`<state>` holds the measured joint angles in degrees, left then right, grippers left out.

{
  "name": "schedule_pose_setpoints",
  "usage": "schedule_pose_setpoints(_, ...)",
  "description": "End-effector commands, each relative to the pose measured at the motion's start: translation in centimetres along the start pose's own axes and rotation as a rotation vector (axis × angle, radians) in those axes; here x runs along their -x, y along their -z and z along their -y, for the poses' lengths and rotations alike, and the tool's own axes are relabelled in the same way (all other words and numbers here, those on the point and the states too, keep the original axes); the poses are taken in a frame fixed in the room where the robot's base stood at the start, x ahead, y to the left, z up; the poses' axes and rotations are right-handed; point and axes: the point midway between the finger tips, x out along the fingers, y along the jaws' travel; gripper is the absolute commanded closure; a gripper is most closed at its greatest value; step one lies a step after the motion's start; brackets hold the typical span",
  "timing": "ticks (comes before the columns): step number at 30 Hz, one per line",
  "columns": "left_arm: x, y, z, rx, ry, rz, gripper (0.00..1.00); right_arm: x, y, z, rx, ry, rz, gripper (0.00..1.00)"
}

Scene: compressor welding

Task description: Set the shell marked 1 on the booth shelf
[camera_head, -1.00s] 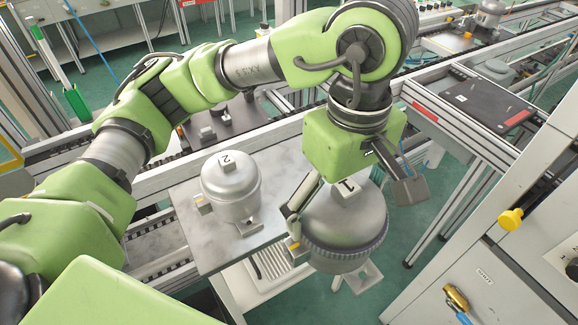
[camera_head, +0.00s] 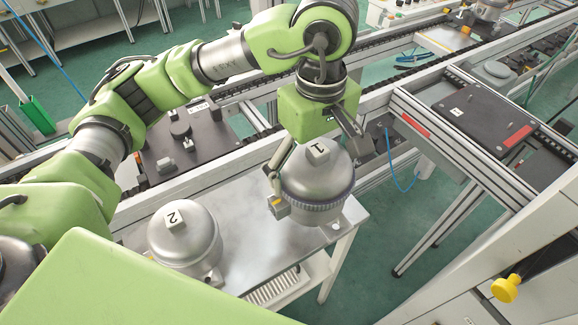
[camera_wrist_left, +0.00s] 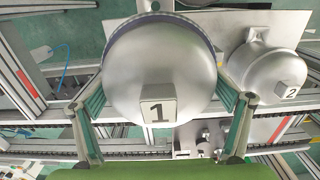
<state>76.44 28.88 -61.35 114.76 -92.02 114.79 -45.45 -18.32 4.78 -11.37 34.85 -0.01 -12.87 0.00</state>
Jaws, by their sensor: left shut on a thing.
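The shell marked 1 (camera_head: 318,184) is a grey metal dome with a ribbed dark band and a numbered block on top. My left gripper (camera_head: 312,168) is shut on it, with its fingers on opposite sides. The shell hangs upright around the right end of the grey table; I cannot tell its exact clearance. In the left wrist view the shell (camera_wrist_left: 158,68) fills the space between the green-padded fingers of my left gripper (camera_wrist_left: 160,98). I cannot make out the booth shelf for certain. My right gripper is not in view.
The shell marked 2 (camera_head: 186,238) stands on the grey table (camera_head: 245,240), left of the held shell. A conveyor rail (camera_head: 400,90) runs behind. A dark plate on a frame (camera_head: 485,115) is at right. A pale cabinet with a yellow knob (camera_head: 506,289) stands at lower right.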

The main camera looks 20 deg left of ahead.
Motion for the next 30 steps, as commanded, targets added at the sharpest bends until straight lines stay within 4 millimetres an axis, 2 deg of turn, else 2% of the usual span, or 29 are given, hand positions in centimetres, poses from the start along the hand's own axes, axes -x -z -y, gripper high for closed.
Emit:
schedule_pose_setpoints(1, -0.1, 1.3, -0.2, 0.008, 0.004, 0.002, 0.44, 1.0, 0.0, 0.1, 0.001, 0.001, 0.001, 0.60)
schedule_pose_setpoints(3, -0.9, 2.8, -0.4, 0.006, 0.004, 0.001, 0.44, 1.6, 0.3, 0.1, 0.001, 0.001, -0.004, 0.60)
schedule_pose_setpoints(6, -3.0, 4.2, -0.7, 0.003, 0.005, 0.001, 0.44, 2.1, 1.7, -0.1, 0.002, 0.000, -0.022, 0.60)
schedule_pose_setpoints(10, -4.8, 5.6, -1.1, 0.002, 0.001, 0.000, 0.44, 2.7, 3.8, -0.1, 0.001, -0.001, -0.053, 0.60)
schedule_pose_setpoints(13, -5.6, 6.2, -1.3, 0.001, -0.001, 0.001, 0.44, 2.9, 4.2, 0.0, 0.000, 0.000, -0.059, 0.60)
schedule_pose_setpoints(19, -7.0, 7.3, -1.4, 0.001, 0.002, 0.001, 0.44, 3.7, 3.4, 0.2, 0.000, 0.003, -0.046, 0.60)
schedule_pose_setpoints(24, -9.2, 7.1, -1.4, -0.001, 0.001, 0.002, 0.44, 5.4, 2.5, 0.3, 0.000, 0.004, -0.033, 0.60)
schedule_pose_setpoints(30, -10.0, 7.1, -1.5, -0.002, -0.002, -0.001, 0.44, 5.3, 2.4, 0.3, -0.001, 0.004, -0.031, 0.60)
